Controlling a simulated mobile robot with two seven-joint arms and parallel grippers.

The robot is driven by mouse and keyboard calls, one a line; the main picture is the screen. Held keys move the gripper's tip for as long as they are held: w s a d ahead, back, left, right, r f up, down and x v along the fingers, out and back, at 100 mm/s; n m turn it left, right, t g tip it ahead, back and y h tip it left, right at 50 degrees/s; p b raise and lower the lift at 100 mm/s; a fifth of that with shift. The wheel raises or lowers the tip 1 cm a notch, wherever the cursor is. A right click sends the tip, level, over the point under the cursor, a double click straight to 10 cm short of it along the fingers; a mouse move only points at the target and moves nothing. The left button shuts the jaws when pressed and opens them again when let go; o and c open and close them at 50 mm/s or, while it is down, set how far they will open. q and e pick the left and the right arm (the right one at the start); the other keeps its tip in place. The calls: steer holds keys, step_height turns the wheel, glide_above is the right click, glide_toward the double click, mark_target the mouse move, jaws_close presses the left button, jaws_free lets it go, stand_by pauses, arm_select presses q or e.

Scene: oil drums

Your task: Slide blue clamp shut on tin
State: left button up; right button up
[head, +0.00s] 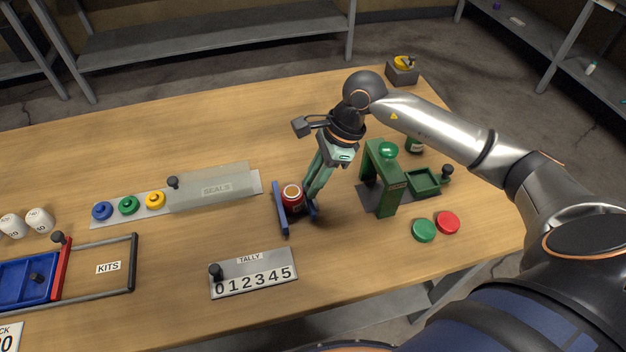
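A red tin (294,206) with a pale top stands upright on the table in the blue clamp (281,208). The clamp's long blue jaw is on the tin's left, and a shorter blue part shows on its right, low down. My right gripper (309,195) points down, with its green fingers just right of the tin, beside that right-hand part. Whether the fingertips touch the clamp or tin is unclear, and so is the gap between the fingers. My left gripper is not in view.
A green press (382,178) stands close right of my gripper, with green and red discs (447,222) in front. A tally counter (254,274) lies in front of the clamp. The seals tray (214,188) is to the left, with blue, green and yellow caps.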

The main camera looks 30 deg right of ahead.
steer(key=o, duration=0.4)
steer(key=shift+r, duration=0.1)
steer(key=b+v, duration=0.1)
steer(key=v, duration=1.1)
steer(key=shift+d+r, duration=0.15)
steer(key=shift+r, duration=0.05)
steer(key=shift+s+f, duration=0.1)
